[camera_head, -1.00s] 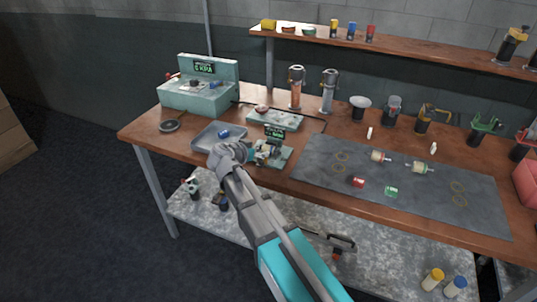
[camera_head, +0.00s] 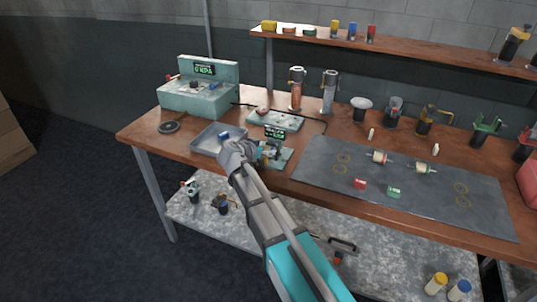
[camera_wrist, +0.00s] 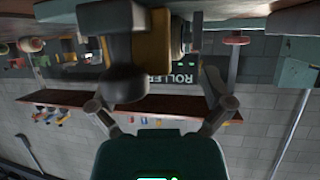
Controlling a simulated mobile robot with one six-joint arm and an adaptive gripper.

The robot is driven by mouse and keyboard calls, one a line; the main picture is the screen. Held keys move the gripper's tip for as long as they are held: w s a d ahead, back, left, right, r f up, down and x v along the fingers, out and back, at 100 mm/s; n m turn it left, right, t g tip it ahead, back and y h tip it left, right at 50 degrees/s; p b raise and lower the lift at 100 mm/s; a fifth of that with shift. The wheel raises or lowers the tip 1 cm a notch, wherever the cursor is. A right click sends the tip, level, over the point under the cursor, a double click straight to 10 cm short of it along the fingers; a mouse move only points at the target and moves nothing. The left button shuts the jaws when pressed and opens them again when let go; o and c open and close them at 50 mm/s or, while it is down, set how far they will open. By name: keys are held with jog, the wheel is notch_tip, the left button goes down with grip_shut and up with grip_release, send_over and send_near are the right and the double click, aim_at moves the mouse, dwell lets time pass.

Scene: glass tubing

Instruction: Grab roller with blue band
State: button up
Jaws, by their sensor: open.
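A small piece with a blue band (camera_head: 224,136) lies in the grey tray (camera_head: 206,145) at the left part of the bench. It looks like the blue-banded roller, but it is too small to be sure. My gripper (camera_head: 237,156) is just in front of it, at the tray's right side, apart from it as far as I can tell. In the wrist view my gripper (camera_wrist: 160,100) has its fingers spread with nothing held. I cannot make out the blue-banded piece in that view.
A small fixture with a display (camera_head: 274,133) stands right of my gripper. A grey mat (camera_head: 330,170) holds a red-banded piece (camera_head: 360,183), a green-banded piece (camera_head: 394,191) and two pale rollers. A teal console (camera_head: 199,92) stands at the back left.

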jog(key=shift+x, duration=0.9)
jog(key=c, duration=1.1)
jog(key=shift+r, duration=0.2)
jog(key=shift+c, duration=0.2)
notch_tip(320, 180, up, 2)
jog(key=shift+r+p, duration=0.1)
jog(key=shift+p, duration=0.95)
jog(key=s+r+p, duration=0.1)
jog(key=r+p, duration=0.1)
jog(key=s+r+p, duration=0.3)
jog(key=r+p, duration=0.1)
jog(key=shift+s+r+p, duration=0.35)
jog(key=shift+s, duration=0.05)
jog(key=s+r+p, duration=0.3)
jog(key=s, duration=0.6)
jog(key=shift+a+r+p, duration=0.2)
jog(key=shift+r+p, duration=0.2)
jog(key=shift+s, duration=0.1)
